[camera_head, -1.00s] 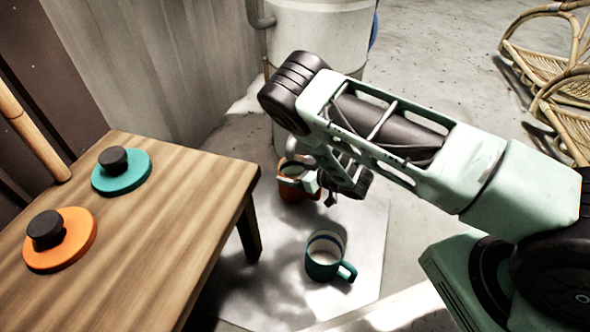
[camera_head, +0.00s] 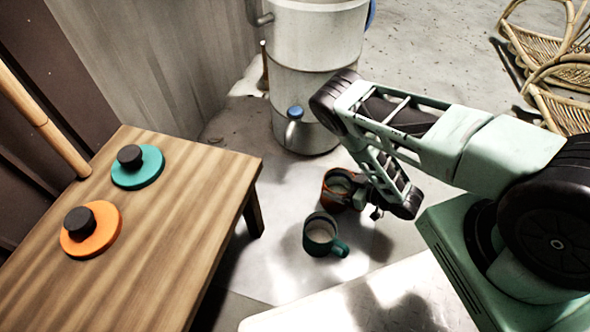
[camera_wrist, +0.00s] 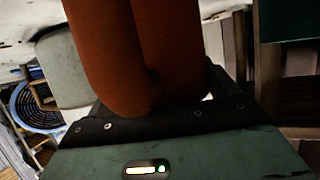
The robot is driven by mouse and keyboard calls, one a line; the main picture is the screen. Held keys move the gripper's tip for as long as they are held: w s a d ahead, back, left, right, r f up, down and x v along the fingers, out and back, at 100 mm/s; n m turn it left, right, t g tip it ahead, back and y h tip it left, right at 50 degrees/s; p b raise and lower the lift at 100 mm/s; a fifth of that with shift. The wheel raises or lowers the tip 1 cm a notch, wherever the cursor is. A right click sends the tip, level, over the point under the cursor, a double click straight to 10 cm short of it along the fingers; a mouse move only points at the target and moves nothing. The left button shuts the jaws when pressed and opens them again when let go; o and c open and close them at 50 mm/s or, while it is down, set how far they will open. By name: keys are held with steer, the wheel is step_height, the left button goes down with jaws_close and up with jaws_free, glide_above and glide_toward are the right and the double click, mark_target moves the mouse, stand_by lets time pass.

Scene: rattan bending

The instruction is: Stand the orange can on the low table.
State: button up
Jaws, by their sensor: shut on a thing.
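In the wrist view the can (camera_wrist: 105,50) fills the upper middle, large, dark orange and close to the gripper. My gripper is shut on it; the fingertips are mostly hidden. The wooden table (camera_head: 185,230) is at the left, apart from the can.
On the table are a teal disc (camera_head: 150,170) and an orange disc (camera_head: 105,228), each with a black knob; the table's right part is bare. A pale drum (camera_head: 315,60) stands behind. Rattan chairs (camera_head: 560,75) are at the upper right.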

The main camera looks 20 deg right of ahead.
steer(key=w+a+r+m+t+h+p, duration=0.1)
steer(key=w+a+r+p, duration=0.3)
steer(key=r, duration=0.6)
steer(key=w+a+r+m+t+h+p, duration=0.1)
steer(key=w+a+r+p, duration=0.15)
steer(key=w+r, duration=0.45)
steer(key=s+a+r+g+y+p, duration=0.1)
steer(key=s+a+r+p, duration=0.2)
steer(key=a+r, duration=0.55)
steer(key=s+a+r+p, duration=0.2)
steer(key=a+r+p, duration=0.1)
steer(key=a+r, duration=0.6)
steer(key=s+a+r+n+g+y+p, duration=0.2)
steer(key=s+a+r+n, duration=0.15)
steer(key=s+a, duration=0.5)
steer(key=s+a+r+n+g+y+p, duration=0.2)
steer(key=s+a+r, duration=0.3)
steer(key=s+a, duration=0.3)
step_height(320, 180, down, 10)
steer(key=w+b, duration=0.1)
steer(key=b, duration=0.2)
steer(key=shift+w+a+f, duration=0.2)
steer(key=shift+a+f, duration=0.05)
steer(key=shift+a, duration=0.1)
